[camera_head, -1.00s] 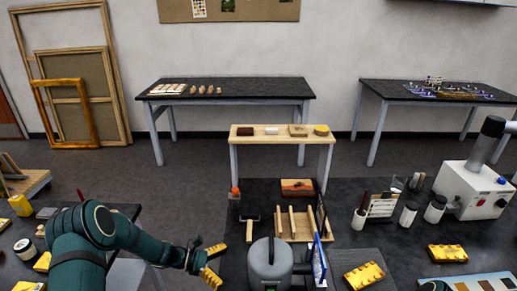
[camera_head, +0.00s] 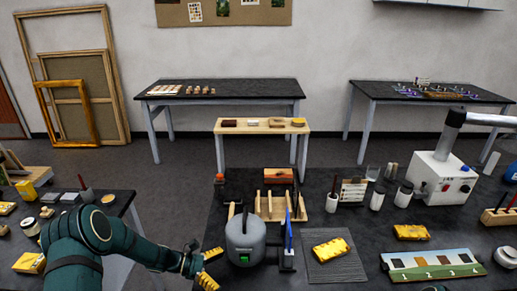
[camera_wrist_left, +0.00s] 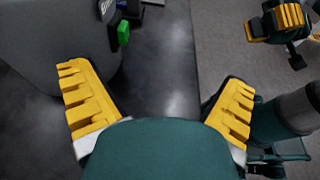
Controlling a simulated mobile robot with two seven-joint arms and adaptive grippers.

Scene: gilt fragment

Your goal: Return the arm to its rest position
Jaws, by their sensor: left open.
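My left arm (camera_head: 125,245) comes in from the lower left of the head view, bent, with its forearm reaching right. My left gripper (camera_head: 208,268) is beside the left edge of the dark worktable, just left of the grey rounded device (camera_head: 246,238). In the left wrist view my left gripper (camera_wrist_left: 154,80) has its yellow ridged fingers wide apart, with nothing between them. The grey device (camera_wrist_left: 50,45) fills the upper left there. A second yellow-fingered gripper, seemingly my right one (camera_wrist_left: 278,22), shows at the upper right; its opening is unclear.
The worktable (camera_head: 345,215) holds a yellow fragment (camera_head: 331,247) on a grey mat, another fragment (camera_head: 411,232), a wooden rack (camera_head: 275,206), a colour strip (camera_head: 435,264) and a white machine (camera_head: 441,178). A left side table (camera_head: 118,205) carries small items. Floor shows between the tables.

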